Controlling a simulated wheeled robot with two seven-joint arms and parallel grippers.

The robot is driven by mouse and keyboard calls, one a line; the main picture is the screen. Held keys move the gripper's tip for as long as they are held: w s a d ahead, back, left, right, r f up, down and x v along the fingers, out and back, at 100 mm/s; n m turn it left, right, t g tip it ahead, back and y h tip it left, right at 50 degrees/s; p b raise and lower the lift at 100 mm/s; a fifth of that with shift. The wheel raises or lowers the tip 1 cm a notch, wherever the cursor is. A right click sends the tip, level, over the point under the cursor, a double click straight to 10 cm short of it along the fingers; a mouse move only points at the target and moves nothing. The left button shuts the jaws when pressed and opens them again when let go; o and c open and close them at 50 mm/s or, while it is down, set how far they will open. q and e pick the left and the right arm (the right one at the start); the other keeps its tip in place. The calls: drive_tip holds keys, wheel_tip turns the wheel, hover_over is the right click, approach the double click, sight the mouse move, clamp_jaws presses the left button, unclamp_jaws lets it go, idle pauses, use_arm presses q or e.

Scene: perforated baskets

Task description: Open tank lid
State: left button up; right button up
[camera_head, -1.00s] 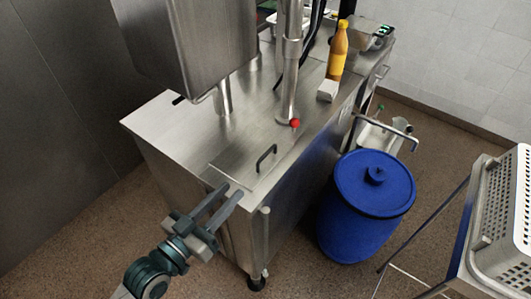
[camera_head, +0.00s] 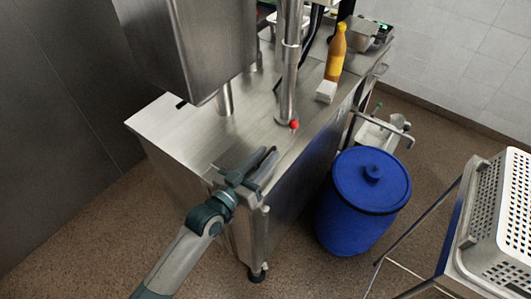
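The tank lid (camera_head: 229,161) is a flat steel panel set in the front corner of the steel machine top, and it appears closed. Its dark bar handle, plain to see earlier, is now mostly covered by my gripper. My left gripper (camera_head: 266,161) reaches in from the lower left, low over the lid, with its fingers at the handle. I cannot tell whether the fingers are closed on the handle or just around it. My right gripper is not in view.
A steel box (camera_head: 186,45) and a vertical pipe (camera_head: 290,75) with a red knob (camera_head: 294,125) stand behind the lid. A yellow bottle (camera_head: 336,55) stands farther back. A blue barrel (camera_head: 362,205) stands right of the machine. A white perforated basket (camera_head: 502,225) is at far right.

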use_arm(q)
drive_tip(key=shift+w+d, duration=0.15)
drive_tip(key=shift+w, duration=0.05)
drive_tip(key=shift+c, duration=0.5)
clamp_jaws()
drive_tip(key=shift+w, duration=0.1)
